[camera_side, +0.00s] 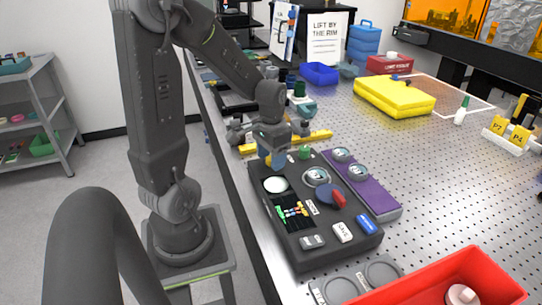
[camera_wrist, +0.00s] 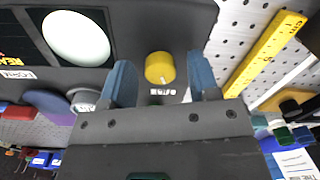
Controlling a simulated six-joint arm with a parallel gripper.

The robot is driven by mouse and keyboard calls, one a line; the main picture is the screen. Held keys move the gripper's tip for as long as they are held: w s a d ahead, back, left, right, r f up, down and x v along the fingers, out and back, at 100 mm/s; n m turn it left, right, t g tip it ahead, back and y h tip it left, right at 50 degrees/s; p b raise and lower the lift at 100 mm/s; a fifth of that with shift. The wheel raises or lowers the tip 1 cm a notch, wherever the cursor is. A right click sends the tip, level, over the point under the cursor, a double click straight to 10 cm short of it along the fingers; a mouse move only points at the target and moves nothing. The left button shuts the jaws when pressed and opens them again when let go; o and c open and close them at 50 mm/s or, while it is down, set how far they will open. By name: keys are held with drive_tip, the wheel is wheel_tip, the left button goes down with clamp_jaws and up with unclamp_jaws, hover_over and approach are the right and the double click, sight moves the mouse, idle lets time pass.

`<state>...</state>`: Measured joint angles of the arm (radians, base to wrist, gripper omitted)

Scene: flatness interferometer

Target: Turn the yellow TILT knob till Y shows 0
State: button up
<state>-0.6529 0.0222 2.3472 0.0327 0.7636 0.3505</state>
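The yellow TILT knob (camera_wrist: 160,67) stands on the dark instrument panel (camera_wrist: 185,22) in the wrist view, with a small white label below it that is too small to read. My gripper (camera_wrist: 161,72) is open, its two blue fingers on either side of the knob with a gap showing at each side. In the side view my gripper (camera_side: 274,158) points down at the far left corner of the instrument (camera_side: 262,205), largely hiding the knob. The instrument's screen (camera_side: 293,211) shows coloured marks; the Y value cannot be read.
A yellow ruler (camera_wrist: 265,52) lies near the knob. A red bin (camera_side: 420,283) stands in front.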

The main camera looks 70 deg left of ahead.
wheel_tip(320, 180, up, 14)
drive_tip(key=shift+d, duration=0.15)
idle(0.6)
drive_tip(key=shift+f, duration=0.1)
idle(1.4)
drive_tip(key=s+d+m+t, duration=0.1)
drive_tip(key=s+d+t, duration=0.1)
drive_tip(key=d, duration=0.7)
drive_tip(key=s+d+m+t, duration=0.2)
drive_tip(key=d+t, duration=0.1)
drive_tip(key=d, duration=0.6)
drive_tip(key=shift+s+f+t, duration=0.15)
drive_tip(key=shift+s+t, duration=0.15)
idle(0.6)
